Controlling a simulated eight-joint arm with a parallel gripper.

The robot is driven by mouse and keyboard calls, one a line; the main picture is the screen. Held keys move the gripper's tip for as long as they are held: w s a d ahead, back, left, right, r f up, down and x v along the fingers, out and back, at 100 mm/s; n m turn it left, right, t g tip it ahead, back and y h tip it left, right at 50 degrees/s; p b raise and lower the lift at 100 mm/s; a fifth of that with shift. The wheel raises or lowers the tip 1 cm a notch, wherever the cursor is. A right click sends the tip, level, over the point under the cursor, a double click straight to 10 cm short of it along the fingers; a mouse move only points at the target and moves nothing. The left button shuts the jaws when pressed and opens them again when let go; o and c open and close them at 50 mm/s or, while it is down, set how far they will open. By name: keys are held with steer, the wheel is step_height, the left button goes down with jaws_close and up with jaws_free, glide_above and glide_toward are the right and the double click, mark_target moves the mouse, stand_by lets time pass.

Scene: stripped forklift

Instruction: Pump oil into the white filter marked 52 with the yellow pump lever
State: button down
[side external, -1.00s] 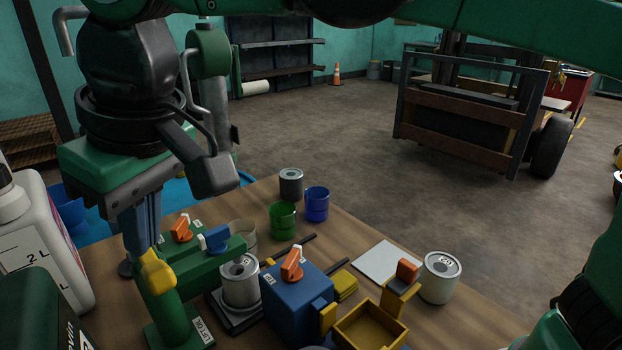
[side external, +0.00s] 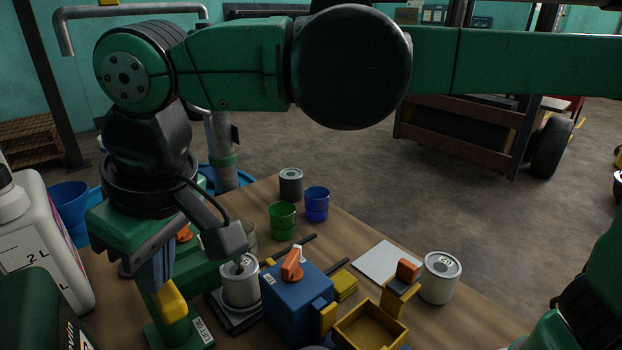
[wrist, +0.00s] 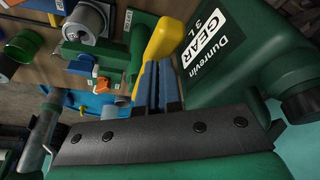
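The yellow pump lever (side external: 172,302) is on the green pump (side external: 166,332) labelled "LIFT OIL", at the lower left of the side view. It also shows in the wrist view (wrist: 166,42). My gripper (side external: 163,288) is directly above it; its blue fingers (wrist: 157,68) are close together, tips against the yellow end. A white filter (side external: 240,288) stands on a dark plate beside the pump, at the end of the green spout arm. Its number is too small to read surely. Another white filter (side external: 440,280) stands at the right. My wrist hides part of the pump's valves.
A blue box (side external: 297,295) with an orange knob stands right of the near filter. A yellow tray (side external: 370,328), green cup (side external: 282,220), blue cup (side external: 317,203) and grey can (side external: 291,184) are on the bench. Large bottles (side external: 40,240) stand close at left.

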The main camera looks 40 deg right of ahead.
mark_target(167, 288)
steer(key=shift+f, duration=1.95)
steer(key=shift+r, duration=4.1)
steer(key=shift+f, duration=0.1)
steer(key=shift+f, duration=4.05)
steer(key=shift+r, duration=4.2)
steer(key=shift+f, duration=4.2)
steer(key=shift+r, duration=4.2)
